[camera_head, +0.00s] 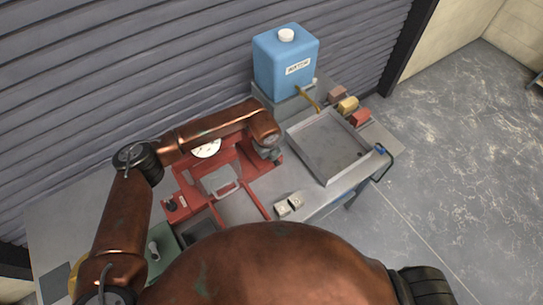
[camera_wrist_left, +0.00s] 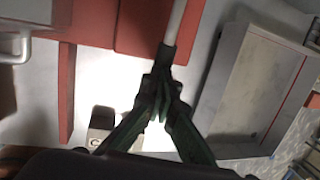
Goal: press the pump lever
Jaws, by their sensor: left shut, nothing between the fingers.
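In the left wrist view a pale rod with a dark sleeve at its end (camera_wrist_left: 167,55), which looks like the pump lever, runs from the top edge down to my fingertips. My left gripper (camera_wrist_left: 161,92) is shut, its green fingers together, right at the dark end of the rod. I cannot tell whether they touch. In the head view my left gripper (camera_head: 273,154) is small and dark beside the red machine (camera_head: 262,185) with a round white gauge (camera_head: 206,148). My arm hides part of the machine there, and I cannot make out the lever. My right gripper is not in view.
Two small pale blocks (camera_head: 289,204) sit near the bench's front edge.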

